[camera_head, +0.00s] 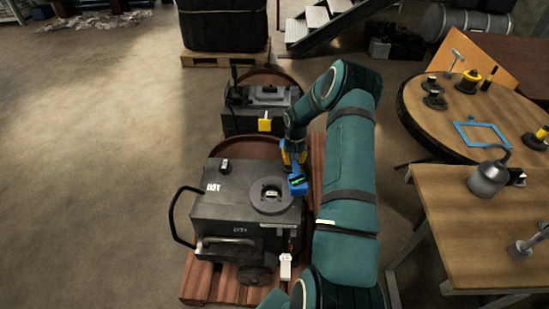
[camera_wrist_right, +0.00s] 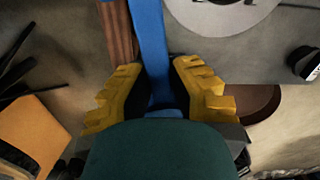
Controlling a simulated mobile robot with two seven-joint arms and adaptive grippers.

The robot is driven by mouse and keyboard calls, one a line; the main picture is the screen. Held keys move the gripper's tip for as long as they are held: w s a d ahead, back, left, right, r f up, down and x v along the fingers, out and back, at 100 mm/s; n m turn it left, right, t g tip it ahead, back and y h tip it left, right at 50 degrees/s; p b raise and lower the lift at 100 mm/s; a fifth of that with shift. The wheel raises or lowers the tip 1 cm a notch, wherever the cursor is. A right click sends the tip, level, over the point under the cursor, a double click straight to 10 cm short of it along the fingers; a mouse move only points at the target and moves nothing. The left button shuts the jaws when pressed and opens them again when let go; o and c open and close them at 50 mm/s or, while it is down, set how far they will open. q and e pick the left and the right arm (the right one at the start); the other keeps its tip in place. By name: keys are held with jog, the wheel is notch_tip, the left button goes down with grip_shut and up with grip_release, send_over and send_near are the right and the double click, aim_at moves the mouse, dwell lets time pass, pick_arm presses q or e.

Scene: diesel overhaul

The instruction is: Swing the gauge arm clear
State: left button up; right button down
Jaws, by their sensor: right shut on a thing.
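A round grey disc (camera_head: 271,195) with an opening lies on the block's top, just left of the gauge arm. My left gripper is not in view.
The block stands on a reddish wooden pallet (camera_head: 198,284). A second dark unit with a yellow part (camera_head: 265,125) stands behind it. A round table (camera_head: 425,112) and a wooden workbench (camera_head: 440,215) are on the right. The floor to the left is clear.

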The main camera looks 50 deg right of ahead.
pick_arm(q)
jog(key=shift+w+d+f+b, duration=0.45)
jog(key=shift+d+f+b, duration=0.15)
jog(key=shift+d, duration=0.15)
pick_arm(e)
jog(key=d+n, duration=0.8)
jog(key=n, duration=0.8)
jog(key=shift+s+d+f, duration=0.15)
jog(key=shift+d, duration=0.2)
jog(key=c, duration=0.9)
grip_release()
jog(key=shift+d, duration=0.1)
jog(key=shift+o, duration=0.2)
notch_tip(320, 180, up, 12)
